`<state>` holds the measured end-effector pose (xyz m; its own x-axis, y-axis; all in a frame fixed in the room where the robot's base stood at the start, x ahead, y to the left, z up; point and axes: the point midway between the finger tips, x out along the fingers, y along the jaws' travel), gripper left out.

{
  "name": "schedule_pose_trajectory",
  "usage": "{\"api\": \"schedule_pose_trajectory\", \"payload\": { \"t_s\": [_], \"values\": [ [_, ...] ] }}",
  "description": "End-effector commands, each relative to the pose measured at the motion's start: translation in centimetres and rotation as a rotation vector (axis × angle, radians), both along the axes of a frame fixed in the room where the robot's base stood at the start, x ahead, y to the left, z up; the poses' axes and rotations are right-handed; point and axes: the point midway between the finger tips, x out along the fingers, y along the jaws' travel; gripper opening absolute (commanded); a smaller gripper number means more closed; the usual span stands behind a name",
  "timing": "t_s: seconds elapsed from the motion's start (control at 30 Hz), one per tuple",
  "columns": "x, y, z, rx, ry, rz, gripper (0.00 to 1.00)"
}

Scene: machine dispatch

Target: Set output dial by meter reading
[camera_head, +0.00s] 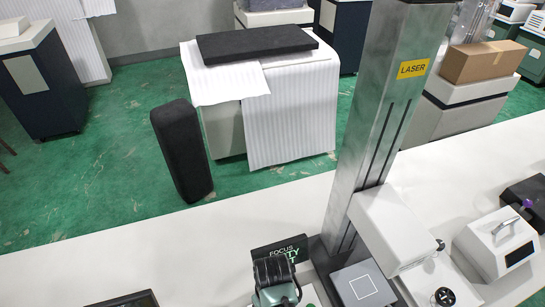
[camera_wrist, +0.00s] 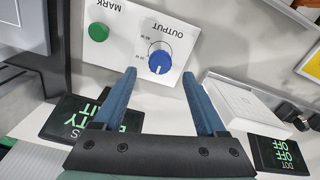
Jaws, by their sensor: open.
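The output dial (camera_wrist: 160,58) is a blue knob on a white panel marked OUTPUT, upside down in the wrist view. Small scale marks sit around it; its exact setting is too small to read. My gripper (camera_wrist: 159,74) is open, its two blue fingers spread below and to either side of the knob, apparently with nothing between them. A green MARK button (camera_wrist: 98,32) is left of the dial. A dark display headed FOCUS (camera_head: 280,251) is partly hidden in the head view; its green text is also cut off in the wrist view.
A second dark display (camera_wrist: 278,155) reads DOT OFF OFF beside a white plate (camera_wrist: 242,100). In the head view, the metal LASER column (camera_head: 375,120) rises from the white bench (camera_head: 210,245). A white device with a handle (camera_head: 500,243) stands right. The bench's left part is mostly clear.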

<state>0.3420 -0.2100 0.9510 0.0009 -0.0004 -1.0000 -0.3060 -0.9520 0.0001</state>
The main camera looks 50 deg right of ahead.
Motion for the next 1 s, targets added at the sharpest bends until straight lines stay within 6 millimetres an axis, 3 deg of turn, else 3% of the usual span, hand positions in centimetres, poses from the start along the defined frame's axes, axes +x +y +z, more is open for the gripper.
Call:
{"api": "schedule_pose_trajectory", "payload": {
  "t_s": [0.2,0.43,1.0],
  "values": [
    [0.1,-0.1,4.5,-0.003,-0.004,0.001,0.74],
    [0.1,0.0,7.8,-0.003,-0.002,0.001,0.74],
    [0.0,0.0,8.6,0.0,0.0,0.001,0.74]
  ]
}}
